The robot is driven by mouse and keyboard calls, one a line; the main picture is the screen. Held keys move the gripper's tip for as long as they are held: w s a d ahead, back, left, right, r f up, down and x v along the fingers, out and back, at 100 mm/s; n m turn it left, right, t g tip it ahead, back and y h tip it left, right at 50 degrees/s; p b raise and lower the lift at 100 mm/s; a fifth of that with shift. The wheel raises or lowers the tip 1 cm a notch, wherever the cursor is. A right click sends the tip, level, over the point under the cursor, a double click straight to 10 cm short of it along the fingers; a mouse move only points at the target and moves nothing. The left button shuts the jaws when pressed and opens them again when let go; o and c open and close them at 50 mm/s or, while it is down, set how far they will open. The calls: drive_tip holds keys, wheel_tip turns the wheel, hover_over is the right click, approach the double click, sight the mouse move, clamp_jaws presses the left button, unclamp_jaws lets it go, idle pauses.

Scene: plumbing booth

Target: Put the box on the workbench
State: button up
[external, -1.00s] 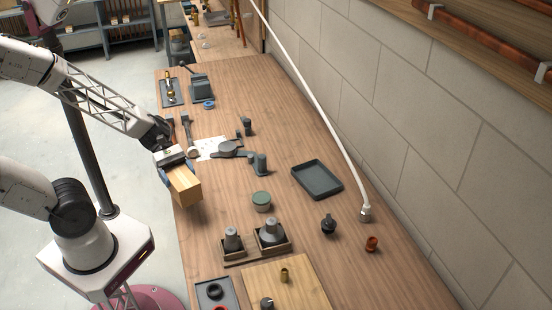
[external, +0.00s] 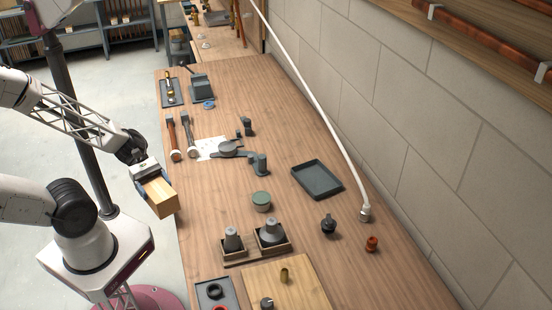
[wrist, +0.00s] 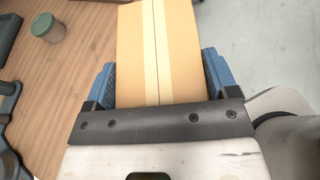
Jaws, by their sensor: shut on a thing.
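A light brown box (external: 161,196) is held in my gripper (external: 148,186) at the left edge of the wooden workbench (external: 222,202). In the wrist view the box (wrist: 158,50) has a pale tape strip with a dark seam, and the blue-padded fingers of my gripper (wrist: 160,85) press on its two sides. In the external view the box hangs just off the bench's left edge, with its lower right corner near or overlapping that edge. Its exact height over the bench cannot be told.
On the bench are a dark empty tray (external: 317,180), a green-lidded jar (external: 261,201), a wooden holder with two grey cones (external: 256,243), and a clamp-like tool (external: 258,164). Two long-handled tools (external: 182,136) lie near the left edge. The bench's left-middle surface is bare.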

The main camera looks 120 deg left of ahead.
drive_tip(key=shift+w+a, duration=0.1)
drive_tip(key=w+a, duration=0.3)
drive_tip(key=w, duration=0.1)
drive_tip(key=w+a+f, duration=0.1)
drive_tip(key=w+a, duration=0.2)
drive_tip(key=w, duration=0.1)
drive_tip(key=w+a, duration=0.3)
drive_tip(key=w, duration=0.1)
drive_tip(key=shift+w+a+f, duration=0.25)
drive_tip(key=shift+w, duration=0.05)
idle(0.3)
drive_tip(key=shift+f, duration=1.8)
drive_tip(key=shift+f, duration=0.15)
drive_tip(key=o, duration=1)
drive_tip(key=shift+s+r, duration=0.1)
drive_tip(key=shift+r, duration=0.1)
